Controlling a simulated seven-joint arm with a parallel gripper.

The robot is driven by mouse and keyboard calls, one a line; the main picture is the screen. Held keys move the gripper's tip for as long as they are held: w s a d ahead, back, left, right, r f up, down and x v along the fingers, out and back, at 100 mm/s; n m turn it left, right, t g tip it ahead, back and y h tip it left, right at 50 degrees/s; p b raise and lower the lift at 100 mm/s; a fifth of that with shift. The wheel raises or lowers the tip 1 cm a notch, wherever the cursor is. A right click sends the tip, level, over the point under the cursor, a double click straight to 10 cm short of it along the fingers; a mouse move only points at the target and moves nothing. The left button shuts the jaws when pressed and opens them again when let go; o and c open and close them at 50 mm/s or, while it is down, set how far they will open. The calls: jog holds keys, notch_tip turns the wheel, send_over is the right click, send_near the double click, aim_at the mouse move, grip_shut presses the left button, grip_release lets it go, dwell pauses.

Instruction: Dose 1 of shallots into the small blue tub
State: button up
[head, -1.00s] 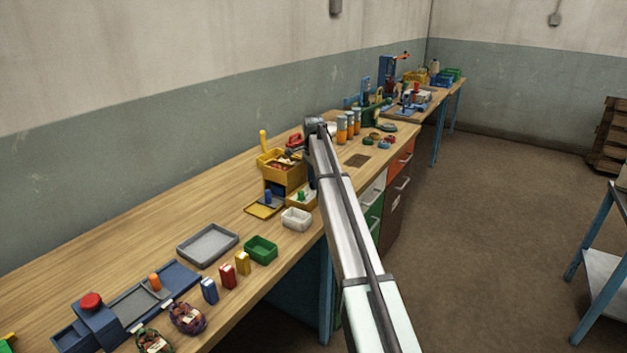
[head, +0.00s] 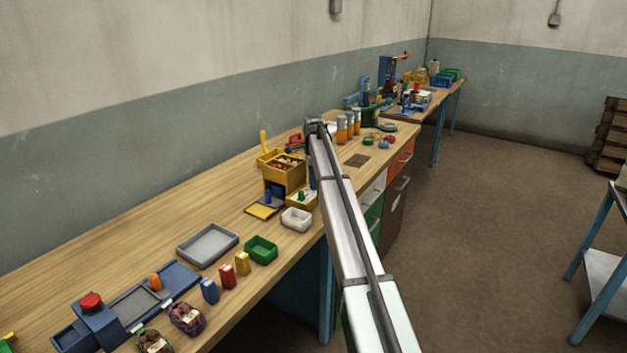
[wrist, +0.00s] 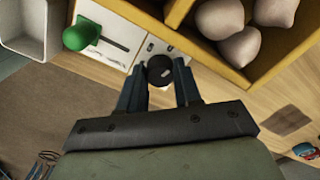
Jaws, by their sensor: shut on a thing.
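The yellow dispenser box (head: 284,176) stands on the bench. In the wrist view, plump pale shallots (wrist: 235,45) lie in its yellow-walled compartment. My gripper (wrist: 161,64) is shut on a round black knob (wrist: 159,72) on the white panel beside that wall. In the head view my arm covers the fingertips and the knob. A small green knob (wrist: 78,37) sits by a dark slot, left of my fingers. A small blue object (head: 268,196) is low at the dispenser's front; I cannot tell whether it is the small blue tub.
A white tub (head: 296,219), which also shows in the wrist view (wrist: 28,45), and a green tub (head: 260,250) stand near the bench edge. Orange-filled jars (head: 342,130) stand beyond my gripper. A grey tray (head: 208,244) lies left; the bench behind it is clear.

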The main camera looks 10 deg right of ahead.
jog(key=m, duration=0.4)
jog(key=shift+m, duration=2.3)
jog(key=o, duration=1)
jog(key=shift+o, duration=0.2)
jog(key=shift+r, duration=0.1)
notch_tip(320, 180, up, 14)
jog(key=shift+f, duration=0.2)
